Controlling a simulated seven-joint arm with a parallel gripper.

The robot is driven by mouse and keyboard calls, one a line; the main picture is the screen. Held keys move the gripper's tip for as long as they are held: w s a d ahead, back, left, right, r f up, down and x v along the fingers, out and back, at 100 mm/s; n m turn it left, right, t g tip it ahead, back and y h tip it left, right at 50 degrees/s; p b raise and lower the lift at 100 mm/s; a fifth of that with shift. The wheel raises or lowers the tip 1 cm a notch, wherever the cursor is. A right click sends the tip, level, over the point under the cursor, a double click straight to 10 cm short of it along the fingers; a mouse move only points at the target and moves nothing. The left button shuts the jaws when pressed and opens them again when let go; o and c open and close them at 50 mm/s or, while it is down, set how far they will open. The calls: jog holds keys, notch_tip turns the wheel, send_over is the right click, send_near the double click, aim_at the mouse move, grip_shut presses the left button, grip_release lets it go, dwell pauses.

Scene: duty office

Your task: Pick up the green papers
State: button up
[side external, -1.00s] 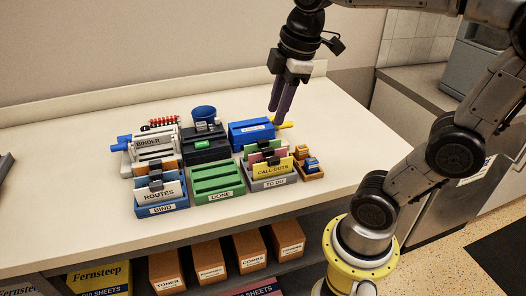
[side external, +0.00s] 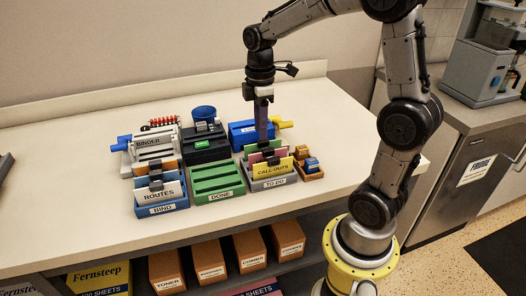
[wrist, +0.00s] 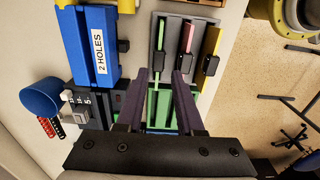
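The green papers (side external: 250,149) stand upright at the back of the grey TO DO tray (side external: 284,181), behind pink papers (side external: 256,158) and yellow CALL-OUTS papers (side external: 271,169). A dark clip is on them. My gripper (side external: 262,138) points straight down just above the back of this tray, and its fingers overlap in the side view. In the wrist view my gripper (wrist: 161,74) has its two purple fingers apart, with nothing clearly held. Green shows between them, but I cannot tell how much is papers and how much is the green DONE tray.
The green DONE tray (side external: 220,193) is left of the TO DO tray, with the blue BIND tray (side external: 164,208) beyond it. The blue hole punch (side external: 242,131) stands close behind my fingers. A small orange tray (side external: 311,175) is at right. The counter's front right is clear.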

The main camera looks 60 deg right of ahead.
aim_at(263, 143)
jog(key=shift+s+d+f, duration=0.1)
jog(key=shift+d+f, duration=0.1)
jog(key=shift+f, duration=1.35)
jog(key=shift+s+d+f, duration=0.1)
jog(key=shift+d+f, duration=0.05)
jog(key=shift+f, duration=1.35)
grip_shut()
